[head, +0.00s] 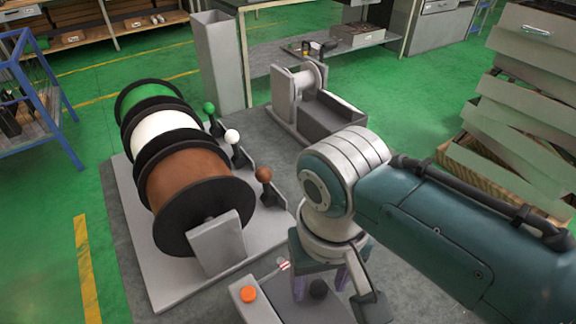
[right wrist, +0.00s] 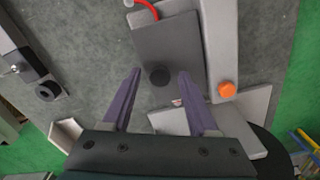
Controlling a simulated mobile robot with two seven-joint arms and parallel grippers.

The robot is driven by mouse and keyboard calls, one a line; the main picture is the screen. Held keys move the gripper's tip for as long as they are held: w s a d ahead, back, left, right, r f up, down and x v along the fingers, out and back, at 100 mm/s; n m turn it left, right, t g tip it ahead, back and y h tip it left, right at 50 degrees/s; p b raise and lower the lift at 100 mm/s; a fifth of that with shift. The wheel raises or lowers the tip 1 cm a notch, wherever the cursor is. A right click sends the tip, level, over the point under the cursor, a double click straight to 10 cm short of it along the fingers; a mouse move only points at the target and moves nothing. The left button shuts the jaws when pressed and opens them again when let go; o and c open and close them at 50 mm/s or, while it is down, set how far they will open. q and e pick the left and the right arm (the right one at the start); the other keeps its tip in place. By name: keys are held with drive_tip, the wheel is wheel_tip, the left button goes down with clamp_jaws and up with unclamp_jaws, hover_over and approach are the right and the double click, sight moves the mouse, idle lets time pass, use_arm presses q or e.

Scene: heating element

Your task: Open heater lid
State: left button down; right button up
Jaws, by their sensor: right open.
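The heater is a low grey unit with a dark grey flat lid (right wrist: 170,50) and a round black knob (right wrist: 159,75); the lid looks closed. An orange button (right wrist: 227,89) sits on the light strip beside it. The fingers also show in the head view (head: 321,281). My left gripper is out of view.
Green, white and brown spools (head: 190,170) stand on a grey base left of the heater, with coloured-knob levers (head: 233,137) beside them. A grey spool holder (head: 300,90) stands behind. A red wire (right wrist: 148,8) is near the lid's far end.

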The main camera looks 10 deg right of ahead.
drive_tip(key=shift+c, duration=0.3)
clamp_jaws()
idle(1.1)
